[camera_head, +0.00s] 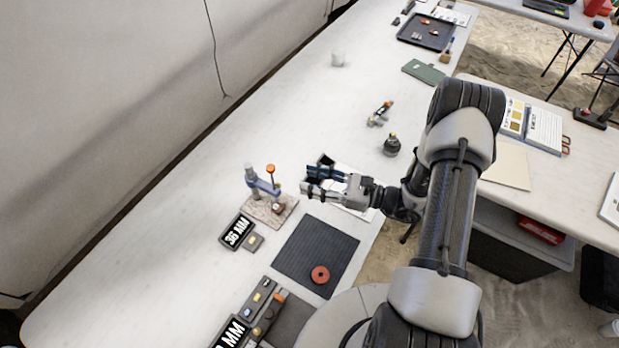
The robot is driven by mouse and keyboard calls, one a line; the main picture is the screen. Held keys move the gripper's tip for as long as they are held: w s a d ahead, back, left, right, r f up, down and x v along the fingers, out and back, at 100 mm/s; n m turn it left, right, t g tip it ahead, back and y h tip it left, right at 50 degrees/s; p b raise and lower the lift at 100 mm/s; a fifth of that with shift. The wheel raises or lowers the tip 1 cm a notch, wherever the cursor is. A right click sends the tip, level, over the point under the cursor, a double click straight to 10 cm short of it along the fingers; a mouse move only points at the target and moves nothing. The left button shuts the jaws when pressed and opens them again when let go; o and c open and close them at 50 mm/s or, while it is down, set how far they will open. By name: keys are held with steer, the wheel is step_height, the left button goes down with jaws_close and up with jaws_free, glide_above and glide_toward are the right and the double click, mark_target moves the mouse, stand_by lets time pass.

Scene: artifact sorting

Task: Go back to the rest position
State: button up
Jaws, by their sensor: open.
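My gripper (312,182) is open and reaches left over the white table (170,240). Nothing shows between its fingers. It hangs above a white sheet, close to a small stand with an orange knob (270,171) on a speckled base (262,212). I cannot tell how high it is above the table. A dark ribbed mat (295,250) lies below it in the picture, with a red disc (320,275) on its lower part.
A display reading 36 MM (238,232) stands left of the mat. A box with coloured buttons (262,303) lies nearer.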

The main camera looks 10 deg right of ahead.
stand_by(0.3)
steer(key=s+a+r+n+g+h, duration=0.2)
steer(key=s+a+r+n+g, duration=0.2)
steer(key=s+r+n+g, duration=0.3)
steer(key=s+a+r+n+g+h, duration=0.2)
steer(key=s+a+r+n+g, duration=0.25)
steer(key=r+n, duration=0.35)
steer(key=s+d+r+n+t+h, duration=0.6)
steer(key=s+d+r+n+h, duration=0.3)
steer(key=s+r+h, duration=0.1)
steer(key=shift+s+r+t+h, duration=0.25)
steer(key=shift+s+t+h, duration=0.1)
steer(key=shift+s+h, duration=0.3)
